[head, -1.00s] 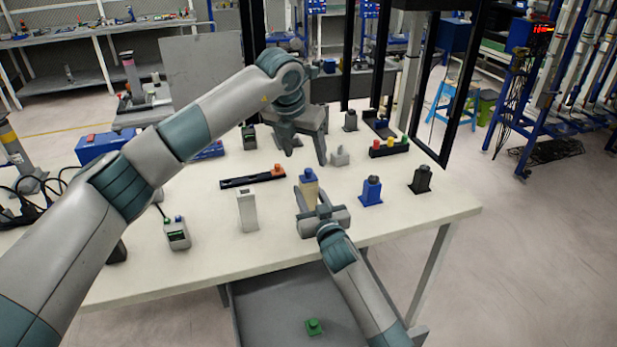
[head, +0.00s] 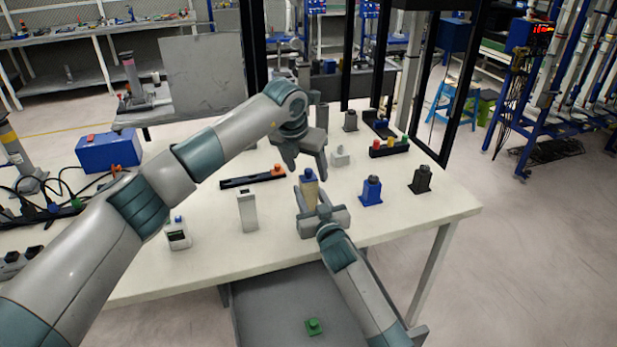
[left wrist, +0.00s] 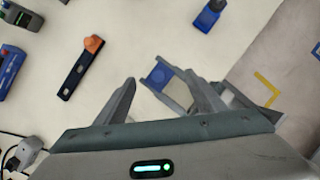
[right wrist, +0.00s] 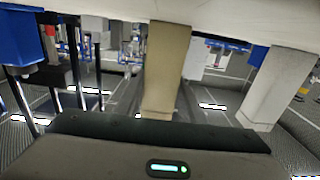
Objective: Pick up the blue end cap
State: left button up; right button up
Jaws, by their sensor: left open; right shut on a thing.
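The blue end cap (head: 309,175) sits on top of a tan block (head: 310,192). My right gripper (head: 308,203) is shut on the tan block near the front of the table, and the block (right wrist: 166,65) shows upright in the right wrist view. My left gripper (head: 307,174) is open and comes down from behind and above the cap. In the left wrist view the blue cap (left wrist: 160,75) appears between the two open fingertips (left wrist: 161,82). I cannot tell how far below the fingertips it is.
A blue block (head: 372,192) and a black block (head: 421,179) stand to the right. A tray (head: 389,150) of coloured pieces is behind. A green piece (head: 314,326) lies below.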

pick_arm(q)
jog(key=shift+x, duration=0.9)
jog(key=shift+d, duration=0.1)
jog(key=c, duration=1.1)
